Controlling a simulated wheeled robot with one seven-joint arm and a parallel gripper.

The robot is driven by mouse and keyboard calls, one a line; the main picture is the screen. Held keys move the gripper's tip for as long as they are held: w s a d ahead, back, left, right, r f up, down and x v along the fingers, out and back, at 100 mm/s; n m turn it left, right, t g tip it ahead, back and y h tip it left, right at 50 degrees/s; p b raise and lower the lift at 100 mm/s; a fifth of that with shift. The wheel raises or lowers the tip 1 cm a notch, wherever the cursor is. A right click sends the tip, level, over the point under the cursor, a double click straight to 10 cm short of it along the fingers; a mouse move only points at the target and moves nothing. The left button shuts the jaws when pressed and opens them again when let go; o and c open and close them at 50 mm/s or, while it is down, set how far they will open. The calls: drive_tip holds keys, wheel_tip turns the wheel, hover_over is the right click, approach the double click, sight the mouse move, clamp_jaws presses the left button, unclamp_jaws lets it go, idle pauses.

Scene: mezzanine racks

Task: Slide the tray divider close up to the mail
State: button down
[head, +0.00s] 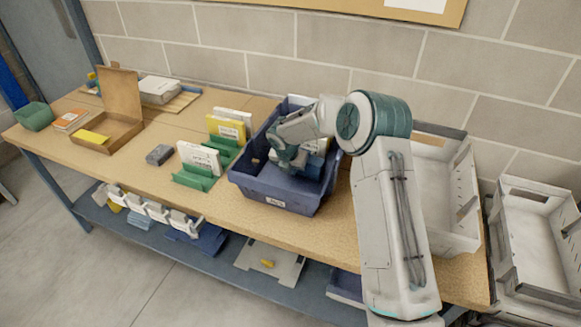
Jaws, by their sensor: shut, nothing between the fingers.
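The dark blue mail tray (250,188) stands on the wooden bench, with a small white label on its front wall. My gripper (291,166) is down inside the tray, near its middle, and its fingers are shut with nothing between them. My gripper and arm cover much of the tray's inside. I cannot make out the divider or its distance from the mail.
Green holders (197,179) with upright white and yellow items stand left of the tray. A grey block (159,155) and an open cardboard box (120,131) lie farther left. A white crate (450,195) stands right of my arm. The bench front beside the tray is clear.

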drive_tip(key=shift+w+d+p, duration=0.3)
drive_tip(key=shift+w+p, duration=0.05)
drive_tip(key=shift+w, duration=0.4)
drive_tip(key=shift+w+d+p, duration=0.2)
drive_tip(key=shift+w+p, duration=0.05)
drive_tip(key=shift+w, duration=0.25)
drive_tip(key=shift+w+d+p, duration=0.15)
drive_tip(key=shift+w+p, duration=0.1)
drive_tip(key=shift+w, duration=0.2)
idle(1.5)
drive_tip(key=shift+s, duration=0.1)
drive_tip(key=shift+s+a, duration=0.25)
drive_tip(key=shift+s, duration=0.4)
wheel_tip(320, 180, up, 13)
drive_tip(key=p, duration=0.9)
idle(0.3)
